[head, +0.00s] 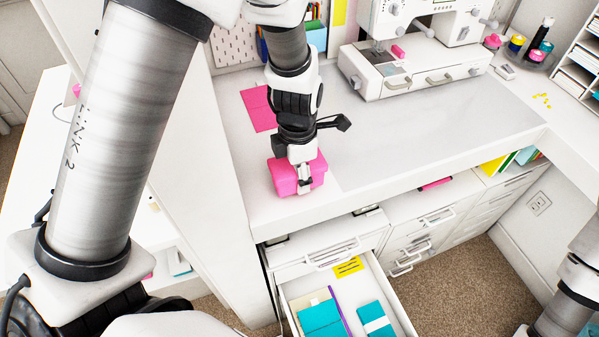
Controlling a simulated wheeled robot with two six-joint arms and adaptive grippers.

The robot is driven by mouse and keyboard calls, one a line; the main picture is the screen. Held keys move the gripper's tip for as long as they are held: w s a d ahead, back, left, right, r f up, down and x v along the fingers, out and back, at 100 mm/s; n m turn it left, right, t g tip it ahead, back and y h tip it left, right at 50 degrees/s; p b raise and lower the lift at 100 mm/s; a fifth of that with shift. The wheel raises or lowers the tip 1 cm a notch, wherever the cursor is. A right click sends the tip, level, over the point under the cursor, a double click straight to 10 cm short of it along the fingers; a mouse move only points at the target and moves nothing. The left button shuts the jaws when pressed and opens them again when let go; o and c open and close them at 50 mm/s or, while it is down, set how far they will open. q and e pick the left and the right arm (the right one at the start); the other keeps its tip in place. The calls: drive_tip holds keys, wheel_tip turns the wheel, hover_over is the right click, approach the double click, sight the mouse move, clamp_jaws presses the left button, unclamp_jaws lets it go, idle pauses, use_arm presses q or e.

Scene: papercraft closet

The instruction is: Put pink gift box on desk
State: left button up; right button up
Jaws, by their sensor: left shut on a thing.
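The pink gift box (285,178) is near the front left edge of the white desk (420,135), to the right of a tall white panel. My left gripper (304,180) points down over the box and is shut on it. The gripper hides part of the box's top and right side. The box looks to be at the desk surface, but I cannot tell whether its underside touches. Part of my right arm shows at the lower right edge; its gripper is out of view.
A pink sheet (258,108) lies behind the box. A white sewing machine (415,60) stands at the back. An open drawer (385,290) with teal and yellow items juts out below the desk. The middle of the desk is clear. A shelf organizer (580,70) stands at the right.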

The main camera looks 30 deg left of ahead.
use_arm(q)
drive_tip(key=shift+f, duration=0.65)
drive_tip(key=shift+s, duration=0.15)
drive_tip(key=shift+f, duration=0.1)
drive_tip(key=o, duration=1.2)
drive_tip(key=shift+o, duration=0.2)
wheel_tip(320, 180, up, 12)
drive_tip(key=shift+r+b, duration=0.2)
drive_tip(key=shift+b, duration=0.1)
